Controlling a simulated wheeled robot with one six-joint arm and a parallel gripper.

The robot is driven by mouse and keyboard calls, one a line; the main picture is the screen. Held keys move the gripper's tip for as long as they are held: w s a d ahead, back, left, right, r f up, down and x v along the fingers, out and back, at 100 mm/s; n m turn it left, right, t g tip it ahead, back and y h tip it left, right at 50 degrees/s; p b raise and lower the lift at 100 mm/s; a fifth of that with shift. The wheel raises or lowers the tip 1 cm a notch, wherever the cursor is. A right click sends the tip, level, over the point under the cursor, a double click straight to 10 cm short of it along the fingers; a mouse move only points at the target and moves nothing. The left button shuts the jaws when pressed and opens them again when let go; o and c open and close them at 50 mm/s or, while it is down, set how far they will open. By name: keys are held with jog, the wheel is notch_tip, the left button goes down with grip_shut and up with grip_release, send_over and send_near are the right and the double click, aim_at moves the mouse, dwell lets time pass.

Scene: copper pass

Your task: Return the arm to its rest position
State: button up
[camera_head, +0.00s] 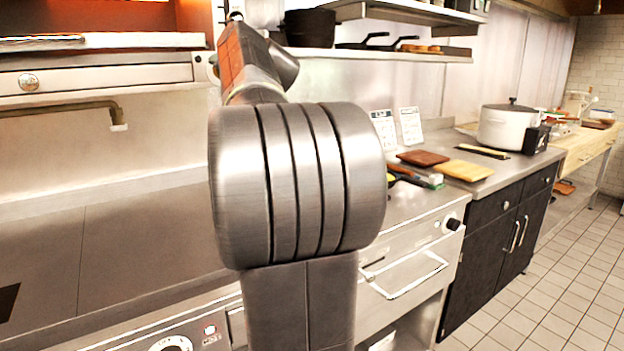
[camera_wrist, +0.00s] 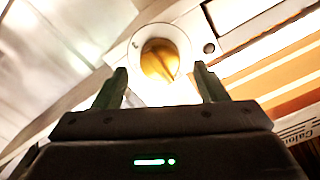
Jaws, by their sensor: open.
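My gripper (camera_wrist: 160,90) shows in the wrist view with its two dark fingers apart and nothing between them. Beyond the fingers is a round lamp-like fitting (camera_wrist: 160,60) with a yellow centre, apart from the fingertips as far as I can tell. In the head view my arm rises in the middle of the picture, with its upper part reaching up and away towards the back wall. My gripper itself is not clearly visible there, as my arm hides what lies behind it.
A steel counter (camera_head: 468,183) on the right holds a white pot (camera_head: 507,128), a brown board (camera_head: 423,158) and a yellow board (camera_head: 458,170). A shelf (camera_head: 375,55) with dark pans hangs above, near my arm. The tiled floor (camera_head: 560,290) at the right is clear.

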jog(key=b+v, duration=0.1)
jog(key=v, duration=1)
jog(key=shift+m, duration=0.4)
jog(key=p+x, duration=0.1)
jog(key=x, duration=0.5)
jog(key=p+x, duration=0.1)
jog(key=x, duration=0.6)
jog(key=shift+w+a+r+p, duration=0.15)
jog(key=shift+w+r+p, duration=0.1)
jog(key=shift+p, duration=0.15)
jog(key=m+p, duration=0.5)
jog(key=m, duration=0.1)
jog(key=m+p, duration=0.5)
jog(key=m, duration=0.1)
jog(key=m+p, duration=0.5)
jog(key=m, duration=0.1)
jog(key=shift+s+f+m, duration=0.1)
jog(key=shift+f+m, duration=0.2)
jog(key=shift+f, duration=0.1)
